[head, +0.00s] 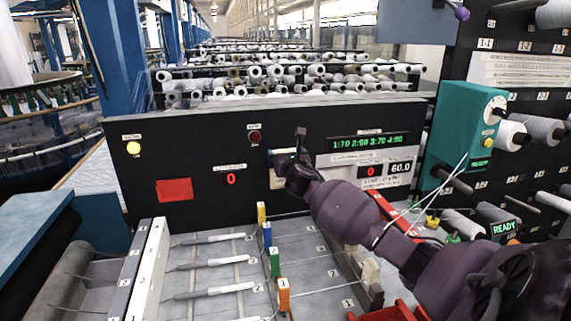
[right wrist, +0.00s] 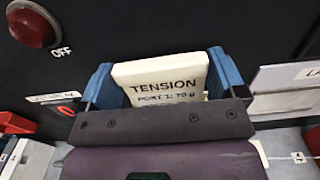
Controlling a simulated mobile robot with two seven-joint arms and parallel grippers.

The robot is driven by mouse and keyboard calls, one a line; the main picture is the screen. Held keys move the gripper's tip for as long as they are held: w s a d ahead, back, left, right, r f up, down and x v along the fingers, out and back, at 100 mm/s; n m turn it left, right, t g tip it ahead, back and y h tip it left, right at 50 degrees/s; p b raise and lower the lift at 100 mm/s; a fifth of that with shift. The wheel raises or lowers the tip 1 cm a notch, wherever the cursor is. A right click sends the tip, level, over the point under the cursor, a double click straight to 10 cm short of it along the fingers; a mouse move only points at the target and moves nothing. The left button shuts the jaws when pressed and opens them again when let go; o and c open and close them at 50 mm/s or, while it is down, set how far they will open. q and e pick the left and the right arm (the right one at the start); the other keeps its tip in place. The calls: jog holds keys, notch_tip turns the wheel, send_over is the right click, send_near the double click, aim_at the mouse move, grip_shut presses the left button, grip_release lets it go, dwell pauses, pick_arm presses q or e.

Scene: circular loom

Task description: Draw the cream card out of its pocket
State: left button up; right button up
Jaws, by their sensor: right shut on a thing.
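The cream card (right wrist: 163,76) shows in the right wrist view, with "TENSION" and a "PORT 1" line printed on it. It lies between the two blue fingers of my right gripper (right wrist: 160,66), which is shut on it. The lower part of the card is hidden behind the gripper's dark body. In the head view my right gripper (head: 290,157) is at the front of the black panel, left of the green number display. A small cream patch (head: 277,179) shows just beside it. I cannot make out the pocket clearly. My left gripper is not in view.
The black panel (head: 200,145) carries a red OFF button (right wrist: 32,25), a yellow lamp (head: 133,148) and a red plate (head: 174,190). Coloured tabs, including a green one (head: 274,262), stand on the grey table below. A teal box (head: 458,135) is at right.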

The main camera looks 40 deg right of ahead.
aim_at(285, 129)
jog(key=shift+r+p, duration=0.6)
jog(key=shift+p, duration=0.2)
jog(key=shift+r, duration=0.15)
notch_tip(285, 129, up, 2)
jog(key=shift+r+p, duration=0.1)
jog(key=shift+p, duration=0.2)
jog(key=shift+r, duration=2)
jog(key=shift+s+f, duration=0.1)
